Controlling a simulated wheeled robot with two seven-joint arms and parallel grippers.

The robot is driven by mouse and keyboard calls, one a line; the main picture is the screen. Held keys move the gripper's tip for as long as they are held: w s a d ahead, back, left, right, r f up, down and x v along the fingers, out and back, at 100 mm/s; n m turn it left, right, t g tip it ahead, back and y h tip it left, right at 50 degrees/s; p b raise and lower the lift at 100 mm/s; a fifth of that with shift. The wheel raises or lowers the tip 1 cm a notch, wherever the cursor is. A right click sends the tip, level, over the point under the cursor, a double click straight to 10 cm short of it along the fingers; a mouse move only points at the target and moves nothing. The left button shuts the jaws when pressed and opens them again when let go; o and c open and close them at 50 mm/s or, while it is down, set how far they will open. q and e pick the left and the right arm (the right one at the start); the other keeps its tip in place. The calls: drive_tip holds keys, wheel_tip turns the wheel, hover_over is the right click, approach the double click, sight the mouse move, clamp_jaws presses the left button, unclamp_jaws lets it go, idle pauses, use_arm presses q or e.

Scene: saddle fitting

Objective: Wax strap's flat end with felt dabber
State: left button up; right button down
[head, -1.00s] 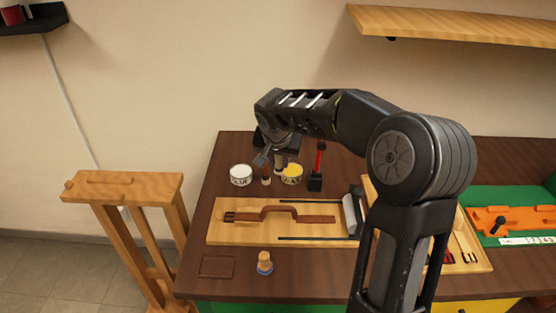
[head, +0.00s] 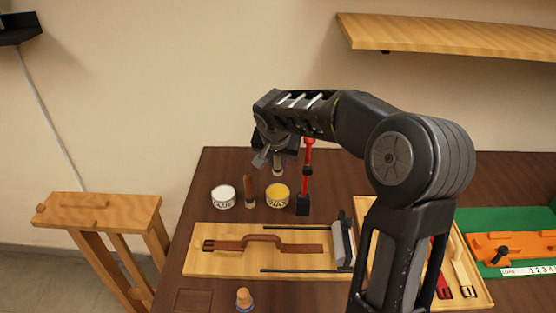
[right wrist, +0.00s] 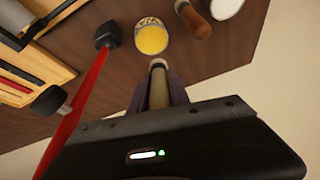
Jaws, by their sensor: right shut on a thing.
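My right gripper (head: 276,156) is shut on the felt dabber (head: 277,170), a pale rod pointing down. In the right wrist view the dabber (right wrist: 158,82) stands out between the fingers (right wrist: 158,98), its tip near the yellow wax pot. The wax pot (head: 277,195) appears below the dabber in the head view, with a gap between them. The brown strap (head: 300,249) lies on a light wooden board (head: 215,268), buckle at left, a raised loop in the middle, flat end at right. My left gripper is out of view.
A white glue pot (head: 223,198) and a brown-handled tool (head: 250,190) stand left of the wax. A red tool in a black stand (head: 303,205) is close right. A grey roller-like block (head: 343,240) sits at the board's right end. A cork-topped bottle (head: 244,298) stands in front.

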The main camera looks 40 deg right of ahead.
sight(278, 174)
drive_tip(key=shift+f, duration=0.1)
drive_tip(key=shift+f+b, duration=1.25)
drive_tip(key=shift+f, duration=1.7)
drive_tip(key=shift+f+b, duration=0.55)
drive_tip(key=shift+b, duration=0.1)
drive_tip(key=shift+s+f+b, duration=0.15)
drive_tip(key=shift+f+b, duration=0.05)
drive_tip(key=shift+b, duration=0.25)
idle(0.9)
drive_tip(key=shift+r+p, duration=0.5)
drive_tip(key=shift+r, duration=0.35)
drive_tip(key=shift+r+p, duration=1.3)
drive_tip(key=shift+r, duration=1.55)
